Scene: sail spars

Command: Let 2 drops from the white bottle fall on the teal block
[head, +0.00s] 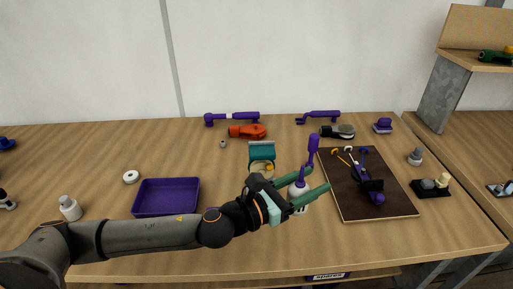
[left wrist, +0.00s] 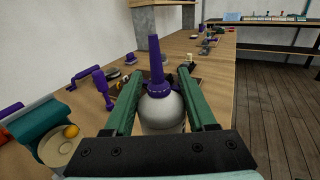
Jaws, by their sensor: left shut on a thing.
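The white bottle (head: 297,190) has a long purple nozzle and is upright between the fingers of my left gripper (head: 319,179), which is shut on it. In the left wrist view the bottle (left wrist: 162,112) stands between the two green fingers (left wrist: 160,85), nozzle up. A teal block-like piece (head: 262,150) is on the table behind the gripper, to the left of the bottle. It also shows at the left of the left wrist view (left wrist: 36,120), beside a round cream part with an orange ball. The bottle is not above it. My right gripper is not in view.
A purple tray (head: 137,210) lies to the left, behind my arm. A dark board (head: 395,205) with a purple tool is on the right. An upright purple handle (head: 313,149) stands close behind the bottle. Purple and orange tools line the back. The front right table is clear.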

